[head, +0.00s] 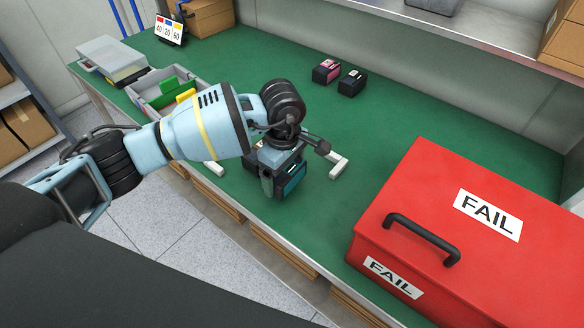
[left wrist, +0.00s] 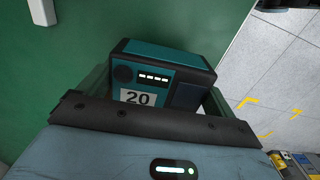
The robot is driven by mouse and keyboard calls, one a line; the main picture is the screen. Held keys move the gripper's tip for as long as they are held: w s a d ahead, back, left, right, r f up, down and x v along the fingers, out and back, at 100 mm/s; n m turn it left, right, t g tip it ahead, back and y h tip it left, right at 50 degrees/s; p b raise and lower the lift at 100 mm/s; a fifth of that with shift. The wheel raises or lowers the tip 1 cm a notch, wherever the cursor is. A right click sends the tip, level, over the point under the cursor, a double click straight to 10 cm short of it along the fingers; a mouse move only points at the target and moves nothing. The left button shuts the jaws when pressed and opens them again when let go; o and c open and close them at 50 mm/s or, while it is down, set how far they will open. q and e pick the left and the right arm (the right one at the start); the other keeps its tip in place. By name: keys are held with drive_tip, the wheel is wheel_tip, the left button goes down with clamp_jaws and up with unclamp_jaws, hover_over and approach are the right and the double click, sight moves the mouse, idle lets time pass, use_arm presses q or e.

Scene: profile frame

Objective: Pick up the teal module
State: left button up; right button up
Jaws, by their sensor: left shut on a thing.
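The teal module (head: 292,181) is a teal and black block near the front edge of the green bench. In the left wrist view the teal module (left wrist: 150,66) shows a "20" label, a row of small white lights and a round dark knob. My left gripper (head: 283,178) points down and is shut on it. The left gripper's fingers also show in the left wrist view (left wrist: 158,98), one on each side of the module. I cannot tell whether the module touches the bench. My right gripper is in neither view.
White brackets (head: 340,166) stand beside the module. A red FAIL box (head: 450,220) fills the bench's right front. Pink and dark small modules (head: 326,71) sit behind. A grey divided bin (head: 165,97), clear-lidded box (head: 112,58) and number sign (head: 169,30) stand left.

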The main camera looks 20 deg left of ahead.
use_arm(q)
drive_tip(key=s+a+r, duration=0.1)
drive_tip(key=s+a, duration=0.4)
drive_tip(key=s, duration=0.7)
drive_tip(key=shift+r, duration=0.2)
drive_tip(key=shift+s, duration=0.15)
